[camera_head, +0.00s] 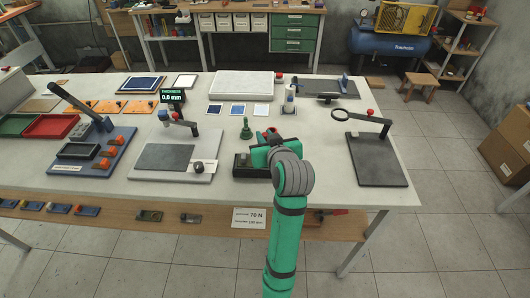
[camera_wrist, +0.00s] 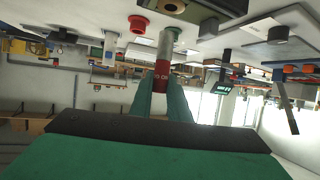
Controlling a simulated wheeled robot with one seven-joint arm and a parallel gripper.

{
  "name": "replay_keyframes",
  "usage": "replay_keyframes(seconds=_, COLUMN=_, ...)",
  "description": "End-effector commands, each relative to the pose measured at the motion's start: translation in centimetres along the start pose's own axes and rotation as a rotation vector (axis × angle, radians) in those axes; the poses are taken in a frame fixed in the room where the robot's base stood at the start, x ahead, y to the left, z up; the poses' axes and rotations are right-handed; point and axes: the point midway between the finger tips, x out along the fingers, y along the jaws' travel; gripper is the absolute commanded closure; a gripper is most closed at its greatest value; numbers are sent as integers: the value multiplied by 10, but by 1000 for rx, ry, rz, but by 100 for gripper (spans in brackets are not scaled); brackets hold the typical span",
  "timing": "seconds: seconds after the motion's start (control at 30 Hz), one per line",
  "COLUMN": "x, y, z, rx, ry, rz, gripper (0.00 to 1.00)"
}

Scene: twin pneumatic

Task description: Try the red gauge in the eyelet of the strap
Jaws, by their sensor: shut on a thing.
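In the wrist view, which looks upside down, my gripper (camera_wrist: 165,92) is shut on the red gauge (camera_wrist: 162,72). The gauge has a red band with pale lettering and a grey-green pin beyond it. A dark and brass-coloured piece with a round hole (camera_wrist: 174,7), seemingly the strap with its eyelet, is at the top edge, partly cut off. The pin end is close to it; I cannot tell if they touch. In the head view my gripper (camera_head: 264,152) is over a dark block (camera_head: 242,162) near the table's front edge.
A plate with a dark pad (camera_head: 163,158) lies left, and a magnifier stand (camera_head: 378,165) stands right. Several small cards (camera_head: 238,110) lie behind. Some bare white tabletop (camera_head: 320,150) shows right of my gripper.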

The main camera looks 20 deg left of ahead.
Motion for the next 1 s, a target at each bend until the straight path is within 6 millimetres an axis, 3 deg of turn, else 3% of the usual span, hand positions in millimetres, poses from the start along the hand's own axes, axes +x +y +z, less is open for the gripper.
replay_keyframes(seconds=0.6, x=-11, y=1, z=-25, rx=0, ry=2, rz=2, gripper=100)
replay_keyframes(seconds=1.0, x=-12, y=0, z=-30, rx=0, ry=1, rz=0, gripper=100)
